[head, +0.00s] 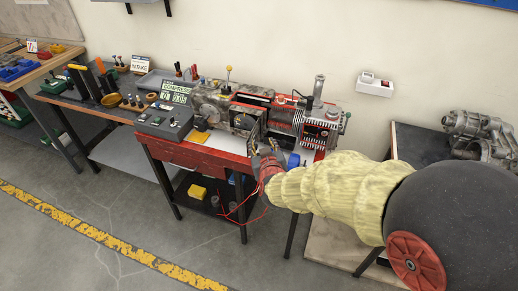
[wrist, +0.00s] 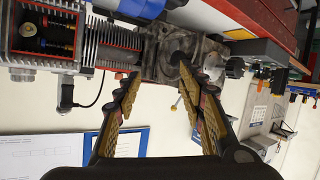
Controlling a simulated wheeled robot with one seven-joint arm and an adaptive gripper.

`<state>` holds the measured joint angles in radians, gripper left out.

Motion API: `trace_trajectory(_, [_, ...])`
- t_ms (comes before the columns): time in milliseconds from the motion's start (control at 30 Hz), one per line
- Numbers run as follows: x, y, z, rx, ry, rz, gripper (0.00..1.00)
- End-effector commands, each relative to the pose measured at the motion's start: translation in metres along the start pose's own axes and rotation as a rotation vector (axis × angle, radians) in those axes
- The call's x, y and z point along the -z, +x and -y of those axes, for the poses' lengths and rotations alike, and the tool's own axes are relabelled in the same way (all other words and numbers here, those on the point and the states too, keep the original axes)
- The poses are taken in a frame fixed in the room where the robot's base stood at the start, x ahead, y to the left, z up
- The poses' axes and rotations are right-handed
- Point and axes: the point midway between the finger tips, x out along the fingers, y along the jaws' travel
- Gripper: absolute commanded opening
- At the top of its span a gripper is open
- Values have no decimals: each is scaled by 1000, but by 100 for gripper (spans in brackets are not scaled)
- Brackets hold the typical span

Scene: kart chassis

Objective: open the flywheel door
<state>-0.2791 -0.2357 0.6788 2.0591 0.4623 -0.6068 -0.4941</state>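A machine (head: 245,108) with a grey engine body, finned block and red parts lies along the red bench. A dark upright plate (head: 257,134), perhaps the flywheel door, stands at its front near my gripper (head: 268,160). I cannot tell for sure which part is the door or how far it stands open. In the wrist view, which looks upside down, my gripper (wrist: 160,72) is open, with its two padded fingers apart and nothing between them. Beyond the fingertips is a grey metal housing (wrist: 165,58); whether a finger touches it I cannot tell.
The red bench (head: 185,152) carries a control box with a display (head: 165,118) left of the machine. A yellow block (head: 197,192) lies on the lower shelf. A side table at the right holds metal castings (head: 480,132). The floor in front is clear.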

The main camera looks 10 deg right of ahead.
Motion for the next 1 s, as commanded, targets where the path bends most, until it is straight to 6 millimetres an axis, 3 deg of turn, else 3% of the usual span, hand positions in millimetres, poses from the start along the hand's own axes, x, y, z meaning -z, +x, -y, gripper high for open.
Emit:
trace_trajectory(700, [-9,-36,-24,6,-6,15,38])
trace_trajectory(1000, [-10,-38,-25,7,-7,17,38])
